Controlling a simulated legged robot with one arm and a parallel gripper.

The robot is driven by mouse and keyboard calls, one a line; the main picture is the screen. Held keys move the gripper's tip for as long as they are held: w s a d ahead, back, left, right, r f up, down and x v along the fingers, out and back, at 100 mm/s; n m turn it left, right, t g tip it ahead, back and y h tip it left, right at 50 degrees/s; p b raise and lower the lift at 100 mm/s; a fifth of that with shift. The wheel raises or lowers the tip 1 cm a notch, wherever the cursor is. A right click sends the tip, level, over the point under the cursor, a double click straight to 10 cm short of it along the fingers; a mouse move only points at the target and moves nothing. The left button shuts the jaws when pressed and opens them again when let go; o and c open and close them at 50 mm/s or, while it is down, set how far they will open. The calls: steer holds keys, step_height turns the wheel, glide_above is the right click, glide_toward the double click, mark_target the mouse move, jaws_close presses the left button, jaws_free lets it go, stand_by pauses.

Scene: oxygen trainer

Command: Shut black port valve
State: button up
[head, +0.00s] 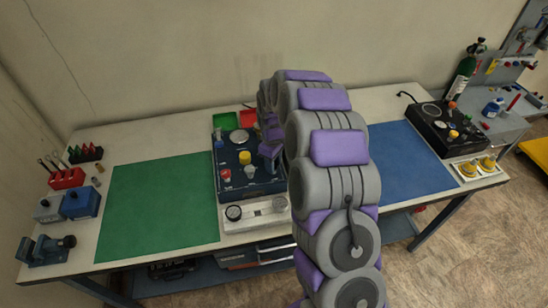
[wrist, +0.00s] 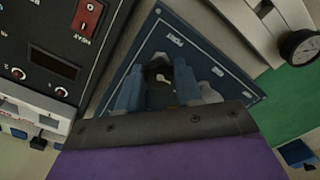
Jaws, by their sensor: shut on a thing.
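The dark blue valve panel (head: 231,186) stands in the middle of the table in the head view. My gripper (head: 271,155) is at its right side. In the wrist view my gripper (wrist: 157,82) has a finger on each side of the black port valve (wrist: 158,70) and is shut on it. The valve is dark and mostly hidden between the fingers, so its turn position cannot be told. The panel (wrist: 222,74) also shows tilted around the fingers, with white lettering.
On the panel are a yellow knob (head: 245,157), a red knob (head: 225,175) and a grey knob (head: 250,171). A white gauge block (head: 246,214) lies in front. A green mat (head: 150,208) is left, a blue mat (head: 405,165) right. A black unit (wrist: 50,50) is close in the wrist view.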

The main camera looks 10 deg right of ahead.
steer(key=m, duration=0.1)
steer(key=m+p, duration=0.1)
steer(key=m, duration=0.1)
steer(key=m+p, duration=0.1)
steer(key=shift+w+r+m, duration=0.2)
steer(key=shift+r+m, duration=0.05)
steer(key=shift+m, duration=0.05)
steer(key=m+p, duration=0.2)
steer(key=m, duration=0.2)
steer(key=shift+m, duration=0.3)
steer(key=m+p, duration=0.2)
steer(key=m, duration=0.2)
steer(key=shift+m, duration=0.3)
steer(key=shift+f+m+p, duration=0.1)
steer(key=shift+m+p, duration=0.3)
steer(key=shift+m, duration=1.7)
steer(key=o, duration=1)
steer(key=shift+a+f, duration=0.1)
step_height(320, 180, up, 17)
steer(key=shift+r+p, duration=0.15)
steer(key=shift+p, duration=0.35)
